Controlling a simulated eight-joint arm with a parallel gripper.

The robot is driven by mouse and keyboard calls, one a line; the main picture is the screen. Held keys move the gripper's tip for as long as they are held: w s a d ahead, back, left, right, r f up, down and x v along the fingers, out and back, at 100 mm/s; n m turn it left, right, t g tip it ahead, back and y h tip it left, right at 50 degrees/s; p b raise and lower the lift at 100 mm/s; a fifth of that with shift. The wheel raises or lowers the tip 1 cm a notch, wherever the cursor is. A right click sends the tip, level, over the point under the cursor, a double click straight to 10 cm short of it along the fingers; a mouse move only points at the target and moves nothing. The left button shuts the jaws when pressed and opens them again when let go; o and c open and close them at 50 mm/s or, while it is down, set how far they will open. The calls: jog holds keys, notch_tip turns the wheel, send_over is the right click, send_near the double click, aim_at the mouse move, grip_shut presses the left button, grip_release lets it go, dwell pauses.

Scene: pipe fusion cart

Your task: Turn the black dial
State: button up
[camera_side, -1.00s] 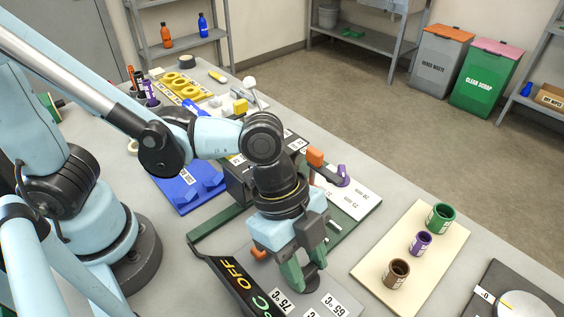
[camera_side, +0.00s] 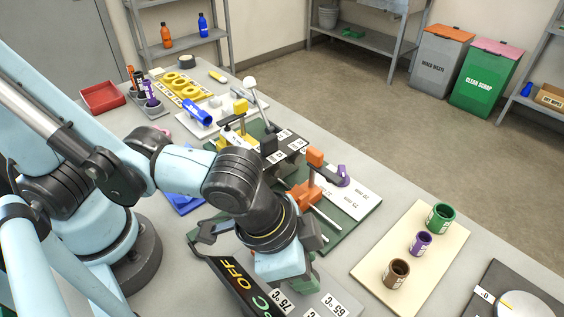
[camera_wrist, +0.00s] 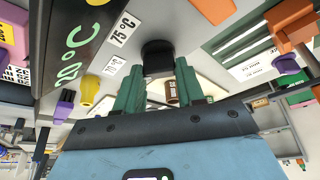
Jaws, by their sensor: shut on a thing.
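The black dial (camera_wrist: 157,58) shows in the wrist view, beside a printed 75 °C label (camera_wrist: 122,28). My gripper (camera_wrist: 158,85) is shut on the dial, with a green finger on either side of it. In the side view my gripper (camera_side: 305,282) is low over the grey plate with the 75 °C (camera_side: 283,302) and 65 °C labels. My wrist leans, and the gripper body hides most of the fingers and the dial there. A black display panel (camera_side: 228,268) with yellow OFF and green °C lettering stands just left of the gripper.
An orange clamp (camera_side: 303,195) and rods stand on the green base behind the gripper. A cream board (camera_side: 400,285) with green, purple and brown cups lies to the right. A round scale (camera_side: 515,305) is at the lower right. Bare grey table lies between the base and board.

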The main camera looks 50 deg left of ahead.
jog(key=n, duration=0.2)
jog(key=n+y, duration=0.1)
jog(key=n, duration=0.1)
jog(key=shift+d+n+t+y, duration=0.2)
jog(key=shift+n+t+y, duration=0.1)
jog(key=shift+t, duration=0.1)
jog(key=shift+n+y, duration=0.6)
jog(key=shift+n, duration=0.9)
jog(key=o, duration=1)
jog(key=shift+o, duration=0.2)
